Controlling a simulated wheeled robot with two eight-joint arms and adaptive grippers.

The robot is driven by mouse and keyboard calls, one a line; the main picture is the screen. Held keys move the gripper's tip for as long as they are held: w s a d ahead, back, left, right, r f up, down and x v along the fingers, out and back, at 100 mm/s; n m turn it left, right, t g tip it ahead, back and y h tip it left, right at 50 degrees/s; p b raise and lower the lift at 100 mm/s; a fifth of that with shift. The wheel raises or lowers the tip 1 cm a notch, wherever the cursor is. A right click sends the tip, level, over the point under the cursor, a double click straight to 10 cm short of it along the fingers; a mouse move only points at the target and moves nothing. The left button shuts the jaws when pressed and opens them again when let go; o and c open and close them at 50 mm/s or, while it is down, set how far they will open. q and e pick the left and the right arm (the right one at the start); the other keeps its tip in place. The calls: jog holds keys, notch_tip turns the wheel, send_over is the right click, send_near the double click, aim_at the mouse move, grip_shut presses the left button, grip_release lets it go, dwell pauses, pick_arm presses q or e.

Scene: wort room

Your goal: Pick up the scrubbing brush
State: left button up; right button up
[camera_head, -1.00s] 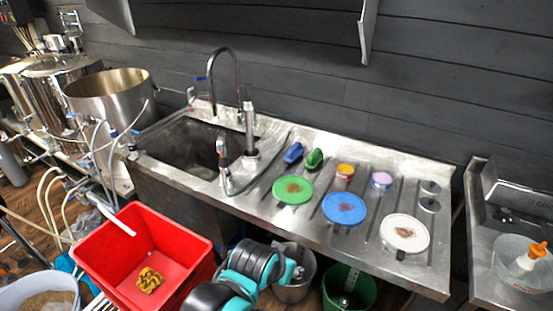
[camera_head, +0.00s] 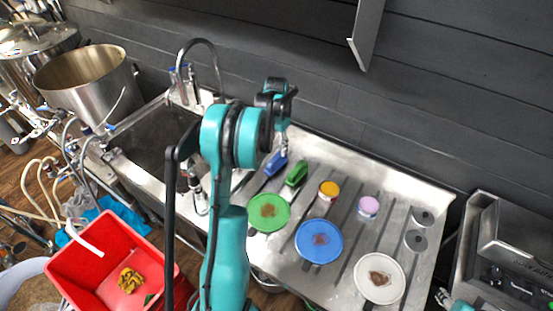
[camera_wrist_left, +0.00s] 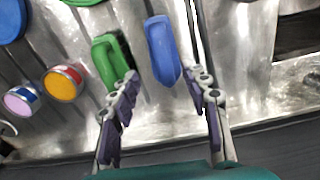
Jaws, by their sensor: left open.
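Two brush-like items lie side by side on the steel drainboard: a blue one (camera_head: 277,163) and a green one (camera_head: 297,175) with a looped handle. I cannot tell for sure which is the scrubbing brush; no bristles show. My left gripper (camera_head: 283,140) is open and empty, just behind and above the blue item. In the left wrist view the fingers (camera_wrist_left: 163,95) point toward the blue item (camera_wrist_left: 162,50), which lies between them. The green item (camera_wrist_left: 110,62) lies beside the left-hand finger. A small part of my right gripper (camera_head: 443,297) shows at the lower right.
Green (camera_head: 268,212), blue (camera_head: 319,241) and white (camera_head: 380,278) soiled discs lie in front. An orange-topped jar (camera_head: 328,190) and a lilac-topped one (camera_head: 368,206) stand to the right. The sink (camera_head: 150,140) and faucet are to the left; the dark wall is behind.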

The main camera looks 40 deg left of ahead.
aim_at(277, 156)
pick_arm(q)
jog(key=f, duration=0.3)
jog(key=shift+w+a+b, duration=0.1)
jog(key=shift+a+b, duration=0.1)
jog(key=shift+b, duration=0.2)
jog(key=f, duration=0.1)
jog(key=f+b, duration=0.1)
jog(key=f, duration=0.3)
jog(key=shift+w+a+f, duration=0.1)
jog(key=shift+w+f, duration=0.1)
jog(key=shift+w, duration=0.15)
jog(key=shift+r, duration=0.15)
jog(key=shift+c, duration=0.7)
grip_shut()
